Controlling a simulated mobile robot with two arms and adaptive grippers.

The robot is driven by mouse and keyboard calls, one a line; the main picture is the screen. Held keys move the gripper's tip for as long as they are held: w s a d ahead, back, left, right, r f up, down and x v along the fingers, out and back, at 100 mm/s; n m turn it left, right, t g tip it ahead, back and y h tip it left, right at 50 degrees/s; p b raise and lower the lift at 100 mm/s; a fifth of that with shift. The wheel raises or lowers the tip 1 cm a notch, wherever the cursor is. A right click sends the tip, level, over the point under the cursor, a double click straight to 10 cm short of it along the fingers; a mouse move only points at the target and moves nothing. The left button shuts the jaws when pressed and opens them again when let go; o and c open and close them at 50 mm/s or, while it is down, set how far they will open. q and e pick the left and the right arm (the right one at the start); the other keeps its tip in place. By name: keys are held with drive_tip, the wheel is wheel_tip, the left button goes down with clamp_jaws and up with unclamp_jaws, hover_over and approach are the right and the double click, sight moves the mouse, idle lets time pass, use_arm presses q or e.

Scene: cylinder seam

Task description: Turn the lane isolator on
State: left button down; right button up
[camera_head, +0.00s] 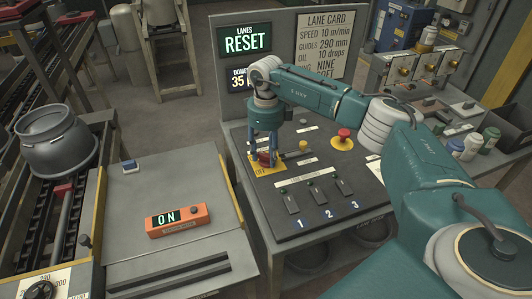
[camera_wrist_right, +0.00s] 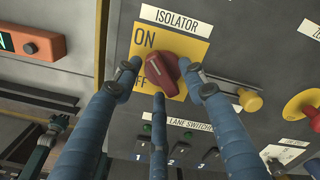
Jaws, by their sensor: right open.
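The lane isolator is a red rotary knob (camera_wrist_right: 162,74) on a yellow plate (camera_wrist_right: 185,50) under an "ISOLATOR" label in the right wrist view. "ON" is printed at the plate's upper left and "OFF" below it. My right gripper (camera_head: 265,148) points down over the knob in the head view. In the right wrist view its blue fingers (camera_wrist_right: 165,80) are spread around the knob, open; I cannot tell whether they touch it.
A yellow knob (camera_head: 303,146) and a red mushroom button (camera_head: 343,134) on a yellow disc stand close to the right of the isolator. Three numbered lane switches (camera_head: 318,197) are in front. A screen (camera_head: 244,41) reads "LANES RESET". An orange box (camera_head: 178,220) at left shows "ON".

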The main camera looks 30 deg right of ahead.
sight(266, 156)
drive_tip(key=shift+r, duration=0.1)
wheel_tip(266, 156, up, 12)
idle(0.4)
drive_tip(key=shift+f, duration=0.2)
